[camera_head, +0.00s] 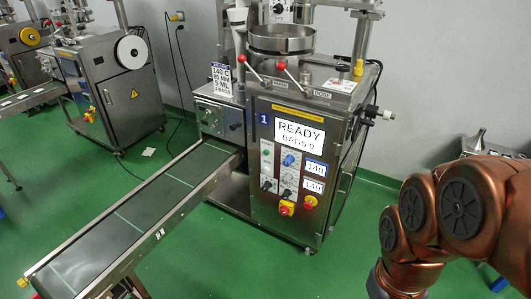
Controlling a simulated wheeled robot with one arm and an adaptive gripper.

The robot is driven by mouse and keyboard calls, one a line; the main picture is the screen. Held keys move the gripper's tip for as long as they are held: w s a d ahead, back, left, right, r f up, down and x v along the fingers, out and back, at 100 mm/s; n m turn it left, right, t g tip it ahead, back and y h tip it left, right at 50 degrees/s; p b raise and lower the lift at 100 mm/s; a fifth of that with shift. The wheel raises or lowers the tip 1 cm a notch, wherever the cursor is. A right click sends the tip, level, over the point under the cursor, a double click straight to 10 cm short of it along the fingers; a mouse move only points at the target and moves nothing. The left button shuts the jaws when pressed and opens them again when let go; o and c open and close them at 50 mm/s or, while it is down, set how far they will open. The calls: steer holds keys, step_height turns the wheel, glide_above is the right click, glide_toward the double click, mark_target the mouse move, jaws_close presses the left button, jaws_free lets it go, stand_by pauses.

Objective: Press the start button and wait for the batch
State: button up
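The packing machine marked 1 (257,205) stands in the middle of the head view. Its screen (299,135) reads "READY" with a bags line below, which seems to show 0. The small green start button (265,152) is at the upper left of the control panel, under a "START" label. Nothing covers the button. My copper-coloured arm links show at the lower right, apart from the machine. My gripper is not in view.
A conveyor belt (120,222) runs from the machine to the lower left, with no bags visible on it. Other packers (118,85) stand at upper left. Green floor is free before the machine.

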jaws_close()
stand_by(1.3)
